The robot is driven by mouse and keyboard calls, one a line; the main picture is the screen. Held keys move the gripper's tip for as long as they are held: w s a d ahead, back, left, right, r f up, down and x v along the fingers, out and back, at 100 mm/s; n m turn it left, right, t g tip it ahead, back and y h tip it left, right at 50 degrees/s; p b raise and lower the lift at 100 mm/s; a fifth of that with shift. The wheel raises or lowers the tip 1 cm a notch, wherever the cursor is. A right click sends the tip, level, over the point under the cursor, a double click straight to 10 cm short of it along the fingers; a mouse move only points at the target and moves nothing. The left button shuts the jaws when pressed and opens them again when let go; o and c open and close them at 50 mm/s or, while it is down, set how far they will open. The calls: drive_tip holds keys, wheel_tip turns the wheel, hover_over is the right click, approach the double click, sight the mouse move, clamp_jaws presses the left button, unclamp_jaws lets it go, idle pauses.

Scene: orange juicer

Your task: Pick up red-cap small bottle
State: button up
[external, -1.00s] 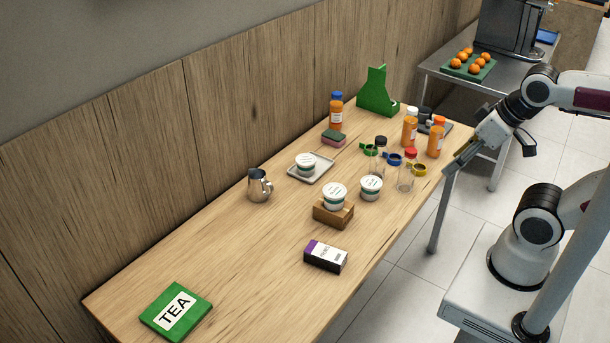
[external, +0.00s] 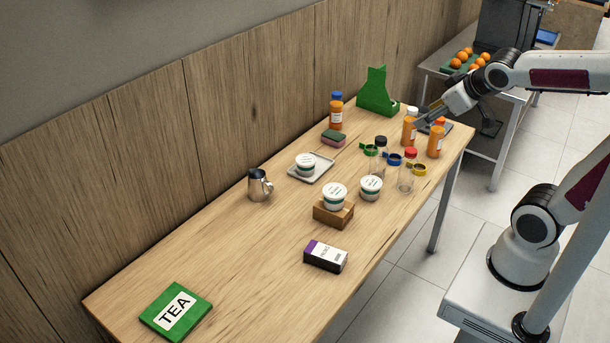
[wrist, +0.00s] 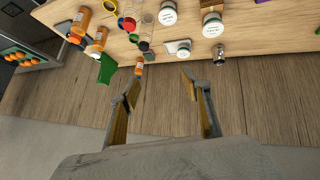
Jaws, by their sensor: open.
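The red-cap small bottle (external: 407,178) is clear and stands upright near the table's right edge, beside a yellow ring-shaped item (external: 419,169). In the wrist view its red cap (wrist: 129,24) shows near the top, left of centre. My gripper (external: 423,116) is open and empty. It is above the table's far right part, behind the red-cap bottle in the picture, and overlaps the white-cap orange bottle (external: 409,134); I cannot tell whether they touch. In the wrist view the gripper's fingers (wrist: 160,85) are apart with nothing between them.
An orange-cap bottle (external: 435,141) stands close behind the red-cap bottle. A black-cap clear bottle (external: 380,160) and a blue ring-shaped item (external: 394,159) are on its left. A lidded jar (external: 371,188) stands in front left. A green stand (external: 377,95) is farther back.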

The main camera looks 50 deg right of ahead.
drive_tip(key=w+d+n+t+h, duration=0.2)
drive_tip(key=w+d+t, duration=0.1)
drive_tip(key=w+d, duration=1.1)
drive_tip(key=w+d+f+n+t+y, duration=0.2)
drive_tip(key=w+d+f+y, duration=0.1)
drive_tip(key=w+d+f, duration=0.4)
drive_tip(key=s+d+f+n+t+y, duration=0.1)
drive_tip(key=s+d+f+y, duration=0.15)
drive_tip(key=f, duration=0.35)
drive_tip(key=s+d+f+n+y, duration=0.1)
drive_tip(key=s+f+y, duration=0.2)
drive_tip(key=f+y, duration=0.15)
drive_tip(key=s+a+f+n+y, duration=0.1)
drive_tip(key=s+a+f+y, duration=0.1)
drive_tip(key=s, duration=0.4)
drive_tip(key=s+a+f+n+y, duration=0.1)
drive_tip(key=s+a+f+y, duration=0.2)
drive_tip(key=s, duration=0.4)
drive_tip(key=shift+f+y, duration=0.7)
drive_tip(key=shift+y, duration=0.1)
drive_tip(key=shift+w+a, duration=0.1)
